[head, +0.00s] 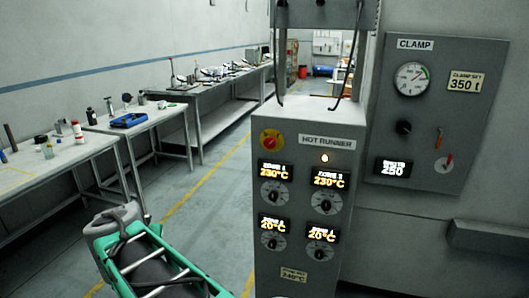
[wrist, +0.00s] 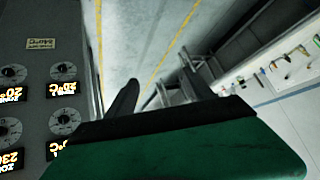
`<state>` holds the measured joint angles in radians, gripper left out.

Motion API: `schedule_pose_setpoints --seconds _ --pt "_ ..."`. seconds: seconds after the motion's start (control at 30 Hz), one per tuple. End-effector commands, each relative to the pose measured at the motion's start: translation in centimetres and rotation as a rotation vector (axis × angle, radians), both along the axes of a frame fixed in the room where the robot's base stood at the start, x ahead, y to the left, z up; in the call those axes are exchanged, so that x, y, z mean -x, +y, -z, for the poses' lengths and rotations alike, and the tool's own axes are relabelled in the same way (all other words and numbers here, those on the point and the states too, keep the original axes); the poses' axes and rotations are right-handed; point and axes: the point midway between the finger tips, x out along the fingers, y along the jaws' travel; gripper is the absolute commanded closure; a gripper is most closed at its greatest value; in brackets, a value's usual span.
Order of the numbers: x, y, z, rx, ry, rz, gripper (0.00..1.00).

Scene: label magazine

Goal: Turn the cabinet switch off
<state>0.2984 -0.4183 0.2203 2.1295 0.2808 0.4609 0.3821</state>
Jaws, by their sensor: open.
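The grey cabinet (head: 307,255), labelled HOT RUNNER, stands right of centre in the head view. Its red rotary switch (head: 270,140) on a yellow plate is at the upper left of the front panel. The handle's exact angle is too small to read. A small lamp (head: 324,158) glows, and the zone displays are lit. In the wrist view the cabinet (wrist: 42,105) appears inverted at the left, with dials and displays; the red switch is out of that frame. My gripper (wrist: 160,75) is open and empty, its dark fingers apart, beside the cabinet and not visibly touching it.
A CLAMP panel (head: 425,120) with a gauge and dark knob is on the wall at right. Workbenches (head: 75,150) with bottles and a blue tray (head: 129,120) line the left. The floor (head: 205,200) between them and the cabinet is clear. Dark cables hang above the cabinet.

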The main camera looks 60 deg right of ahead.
Motion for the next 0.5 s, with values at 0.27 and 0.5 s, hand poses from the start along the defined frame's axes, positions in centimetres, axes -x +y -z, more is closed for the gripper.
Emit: schedule_pose_setpoints --seconds 0.27,0.5 --pt "8.6 -31.7 -7.6 0.331 -0.678 0.859 0.39" --pt "14.1 -37.6 -11.1 0.475 -0.861 0.994 0.39"
